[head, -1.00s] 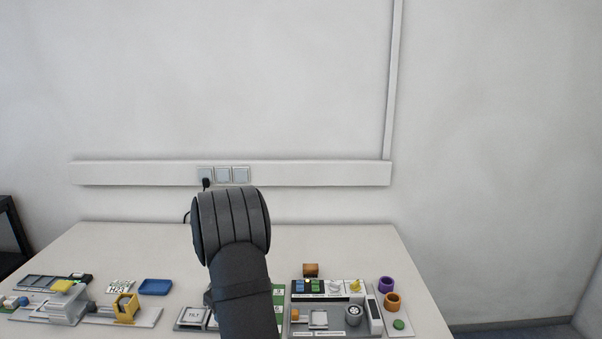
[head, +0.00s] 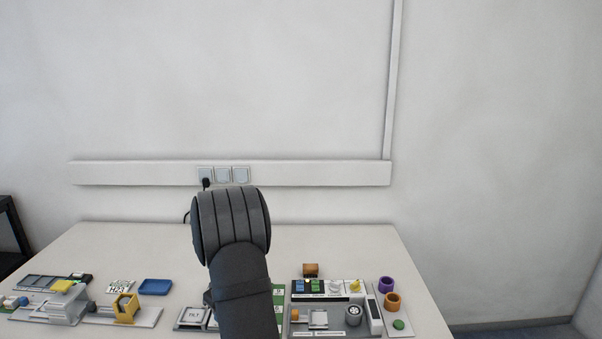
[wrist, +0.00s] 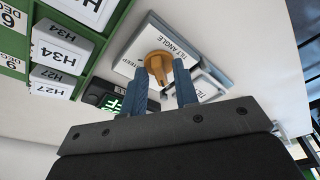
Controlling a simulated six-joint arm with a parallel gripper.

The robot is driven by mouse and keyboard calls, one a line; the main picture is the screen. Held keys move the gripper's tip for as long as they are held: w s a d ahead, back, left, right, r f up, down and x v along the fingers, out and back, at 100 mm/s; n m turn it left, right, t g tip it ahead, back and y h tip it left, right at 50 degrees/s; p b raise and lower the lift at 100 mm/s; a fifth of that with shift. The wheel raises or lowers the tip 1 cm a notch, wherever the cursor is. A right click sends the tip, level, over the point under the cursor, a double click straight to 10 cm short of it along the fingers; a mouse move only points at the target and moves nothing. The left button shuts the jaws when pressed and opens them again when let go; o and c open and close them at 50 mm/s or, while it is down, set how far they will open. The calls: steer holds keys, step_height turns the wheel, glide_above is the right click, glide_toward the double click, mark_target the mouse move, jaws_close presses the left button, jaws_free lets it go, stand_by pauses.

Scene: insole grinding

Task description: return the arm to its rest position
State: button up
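My arm (head: 238,275) rises from the lower middle of the head view, with its dark ribbed joint in front of the wall. My gripper does not show in the head view. In the wrist view my gripper (wrist: 163,80) has two blue fingers standing apart, with a gap between them. Nothing is held in the gap. An orange knob (wrist: 158,65) on a white plate labelled "TILT ANGLE" (wrist: 173,45) shows beyond the fingertips, apart from them as far as I can tell.
The table (head: 330,240) carries several fixtures. A blue tray (head: 155,287) and yellow holder (head: 125,308) stand left. Purple (head: 386,285) and orange (head: 392,302) cups stand right. In the wrist view, a green rack (wrist: 14,62) holds white labelled blocks (wrist: 62,45). The table's back strip is clear.

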step_height(320, 180, up, 10)
steer(key=shift+w+a+f, duration=0.2)
steer(key=shift+a+f, duration=0.05)
steer(key=shift+a, duration=0.05)
steer(key=shift+o, duration=0.6)
step_height(320, 180, up, 7)
steer(key=g+h, duration=0.1)
steer(key=h, duration=0.1)
steer(key=f, duration=1.6)
steer(key=shift+s+d+f, duration=0.25)
steer(key=shift+d+f, duration=0.05)
steer(key=shift+d, duration=0.1)
jaws_close()
